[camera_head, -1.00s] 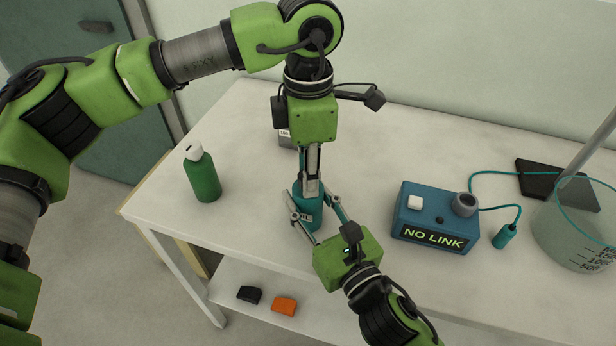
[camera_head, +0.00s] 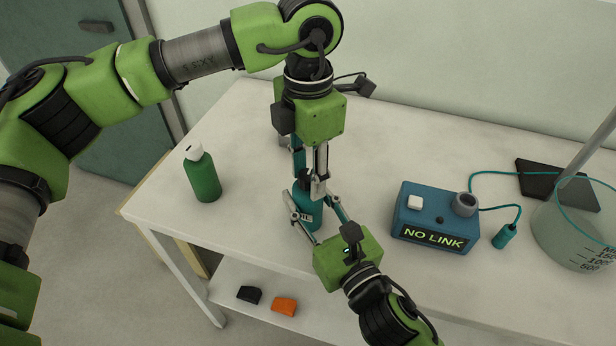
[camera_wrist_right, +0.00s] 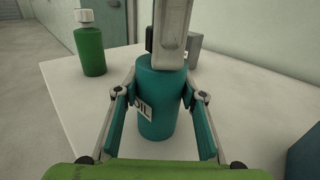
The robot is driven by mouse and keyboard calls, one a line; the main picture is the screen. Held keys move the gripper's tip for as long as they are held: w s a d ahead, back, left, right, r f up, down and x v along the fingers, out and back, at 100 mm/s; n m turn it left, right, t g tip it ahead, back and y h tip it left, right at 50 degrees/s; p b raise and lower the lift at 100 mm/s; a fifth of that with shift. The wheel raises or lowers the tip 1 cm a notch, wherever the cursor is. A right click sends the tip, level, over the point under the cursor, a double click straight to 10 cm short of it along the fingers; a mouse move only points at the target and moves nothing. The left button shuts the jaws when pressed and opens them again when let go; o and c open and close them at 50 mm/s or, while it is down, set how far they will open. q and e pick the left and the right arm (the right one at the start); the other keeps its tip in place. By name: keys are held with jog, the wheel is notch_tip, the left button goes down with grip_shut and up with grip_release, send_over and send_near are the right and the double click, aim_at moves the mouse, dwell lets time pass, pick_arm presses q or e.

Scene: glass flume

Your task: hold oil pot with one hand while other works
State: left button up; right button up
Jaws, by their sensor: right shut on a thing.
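The oil pot (camera_head: 308,212) is a teal cylinder with a white label, standing upright on the bench. It also shows in the right wrist view (camera_wrist_right: 158,110). My right gripper (camera_head: 318,213) is shut on the pot's body, one finger on each side (camera_wrist_right: 160,110). My left gripper (camera_head: 311,180) points down from above, its fingers at the pot's top. One of its fingers covers the upper part of the pot in the right wrist view, so the top is hidden. Whether the left fingers grip anything there is unclear.
A green bottle with a white cap (camera_head: 201,175) stands to the left. A blue box reading NO LINK (camera_head: 433,222) stands to the right, with a cabled teal plug (camera_head: 505,236). A large glass vessel (camera_head: 572,235) is farther right. A grey container (camera_wrist_right: 194,48) stands behind the pot.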

aim_at(309, 175)
pick_arm(q)
jog(key=shift+r, duration=3)
pick_arm(e)
jog(key=o, duration=1.3)
